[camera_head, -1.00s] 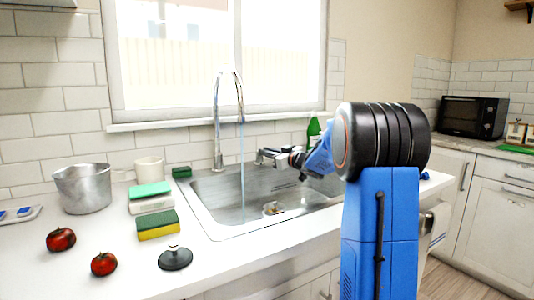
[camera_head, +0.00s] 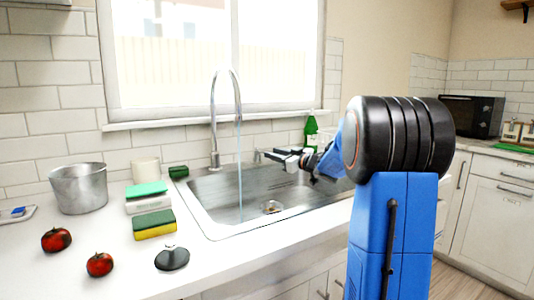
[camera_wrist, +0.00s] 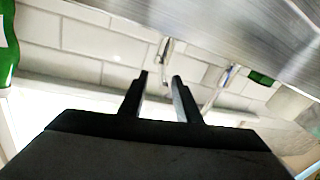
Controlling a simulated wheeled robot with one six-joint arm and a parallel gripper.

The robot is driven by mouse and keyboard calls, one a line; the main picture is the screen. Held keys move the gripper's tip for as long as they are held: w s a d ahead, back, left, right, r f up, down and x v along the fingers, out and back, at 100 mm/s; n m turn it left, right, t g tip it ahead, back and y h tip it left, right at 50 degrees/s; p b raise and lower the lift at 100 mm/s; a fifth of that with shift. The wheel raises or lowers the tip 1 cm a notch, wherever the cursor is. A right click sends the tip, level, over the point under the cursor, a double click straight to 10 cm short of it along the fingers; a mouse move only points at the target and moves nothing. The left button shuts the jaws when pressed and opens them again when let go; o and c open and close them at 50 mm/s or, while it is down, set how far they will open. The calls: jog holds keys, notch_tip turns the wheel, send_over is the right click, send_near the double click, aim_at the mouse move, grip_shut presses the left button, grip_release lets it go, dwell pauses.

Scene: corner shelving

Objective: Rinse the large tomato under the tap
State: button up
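Two red tomatoes lie on the white counter left of the sink. The back left one (camera_head: 56,240) looks slightly larger than the front one (camera_head: 100,265). The chrome tap (camera_head: 213,125) arches over the steel sink (camera_head: 225,190), and a thin stream of water (camera_head: 240,165) falls from its spout. My gripper (camera_head: 272,156) is over the back of the sink, right of the stream, beside the tap's lever. In the wrist view, my gripper (camera_wrist: 161,77) has its fingers apart with nothing held between them. A chrome fitting (camera_wrist: 166,48) shows just beyond the fingertips. The tomatoes are outside the wrist view.
A metal pot (camera_head: 78,188), white mug (camera_head: 146,170), stacked green-topped block (camera_head: 147,197), yellow-green sponge (camera_head: 154,224) and black sink plug (camera_head: 172,258) stand left of the sink. A green bottle (camera_head: 311,130) stands behind my gripper. The counter's front left is clear.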

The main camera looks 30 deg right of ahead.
jog(key=v, duration=1)
jog(key=shift+s, duration=0.25)
jog(key=shift+d, duration=0.1)
jog(key=shift+c, duration=0.6)
